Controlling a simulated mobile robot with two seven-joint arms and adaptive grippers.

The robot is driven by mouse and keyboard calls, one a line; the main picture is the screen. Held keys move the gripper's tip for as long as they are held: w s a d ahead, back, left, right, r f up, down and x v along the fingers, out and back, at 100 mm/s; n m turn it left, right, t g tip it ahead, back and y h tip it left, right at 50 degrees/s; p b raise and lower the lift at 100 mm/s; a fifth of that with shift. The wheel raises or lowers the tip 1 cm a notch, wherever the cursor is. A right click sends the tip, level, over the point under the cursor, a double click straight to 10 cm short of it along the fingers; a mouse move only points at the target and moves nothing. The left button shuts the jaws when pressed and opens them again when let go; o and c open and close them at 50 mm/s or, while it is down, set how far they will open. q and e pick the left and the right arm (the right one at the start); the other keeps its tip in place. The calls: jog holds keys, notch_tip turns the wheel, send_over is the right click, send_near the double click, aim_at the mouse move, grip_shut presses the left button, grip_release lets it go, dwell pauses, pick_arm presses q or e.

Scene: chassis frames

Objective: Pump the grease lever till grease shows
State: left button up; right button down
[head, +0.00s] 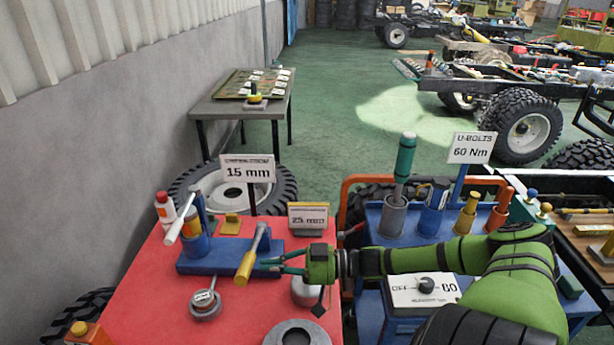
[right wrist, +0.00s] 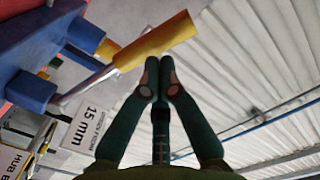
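A lever with a yellow grip (head: 245,268) leans on the blue base (head: 205,262) on the red bench. The grip also crosses the upper middle of the right wrist view (right wrist: 155,42). My right gripper (head: 264,265) is just right of the grip, fingers pointing left toward it. In the right wrist view its fingertips (right wrist: 159,66) come together with nothing seen between them, close to the grip; contact cannot be told. A blue holder with a yellow cylinder (head: 182,222) and a pale handle (head: 181,225) stands on the base's left. My left gripper is not in view. I cannot make out grease.
A round metal fitting (head: 205,304) and a grey ring (head: 297,335) sit in front. A red-and-white bottle (head: 166,210) is at left. A blue tool cart (head: 375,235) stands right.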

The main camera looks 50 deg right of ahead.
jog(key=v, duration=0.9)
jog(key=shift+d, duration=0.2)
jog(key=shift+s, duration=0.15)
